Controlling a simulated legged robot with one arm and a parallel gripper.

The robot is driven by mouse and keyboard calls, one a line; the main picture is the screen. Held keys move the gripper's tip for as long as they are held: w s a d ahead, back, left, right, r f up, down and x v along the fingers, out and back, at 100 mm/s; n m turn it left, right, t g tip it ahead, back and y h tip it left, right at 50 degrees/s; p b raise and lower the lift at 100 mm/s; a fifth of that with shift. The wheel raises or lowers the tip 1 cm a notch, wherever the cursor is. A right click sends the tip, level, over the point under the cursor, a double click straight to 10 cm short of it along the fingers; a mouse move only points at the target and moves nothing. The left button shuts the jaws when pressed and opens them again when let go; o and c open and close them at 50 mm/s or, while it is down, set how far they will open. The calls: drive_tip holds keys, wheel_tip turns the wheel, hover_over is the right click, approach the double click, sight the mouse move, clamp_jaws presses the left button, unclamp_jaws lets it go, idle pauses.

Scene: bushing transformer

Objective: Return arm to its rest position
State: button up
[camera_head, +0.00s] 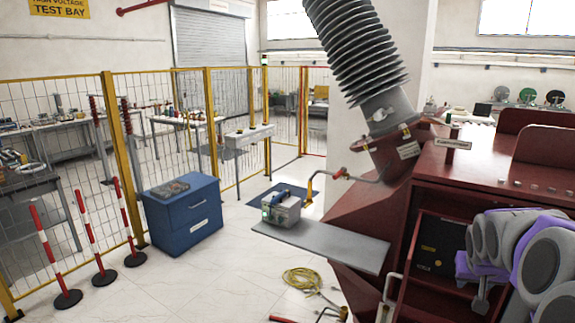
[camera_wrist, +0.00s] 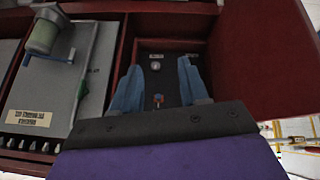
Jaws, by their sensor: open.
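My gripper (camera_wrist: 158,78) shows in the wrist view with its two blue fingers apart and nothing between them. It points at a dark panel (camera_wrist: 158,97) inside an open dark red box, with a few small fittings on the panel. I cannot tell how far the fingertips are from it. In the head view my arm, grey and purple, is folded at the lower right in front of the dark red transformer tank (camera_head: 480,178). The fingers cannot be made out there. The open box with its dark panel (camera_head: 440,244) shows beside the arm.
A grey ribbed bushing (camera_head: 358,50) leans above the tank. A blue chest (camera_head: 182,213), striped posts (camera_head: 88,237) and yellow fence stand left. A yellow cable (camera_head: 303,280) lies on the floor.

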drive_tip(key=s+a+f+n+g+y+b, duration=0.1)
drive_tip(key=s+a+f+b, duration=0.1)
drive_tip(key=s+a+f, duration=0.5)
drive_tip(key=s+a+f+n+g+y+b, duration=0.15)
drive_tip(key=s+a, duration=0.25)
drive_tip(key=a, duration=0.7)
drive_tip(key=s+a+f+n+g+b, duration=0.1)
drive_tip(key=s+a+f, duration=0.3)
drive_tip(key=s, duration=0.7)
drive_tip(key=s+a+f+g+y+b, duration=0.1)
drive_tip(key=s+a+f+g+b, duration=0.2)
drive_tip(key=s+a, duration=0.3)
drive_tip(key=s+f+b, duration=0.1)
drive_tip(key=s, duration=0.4)
drive_tip(key=shift+s+a+n, duration=0.15)
drive_tip(key=shift+a+n, duration=0.2)
drive_tip(key=shift+g, duration=0.25)
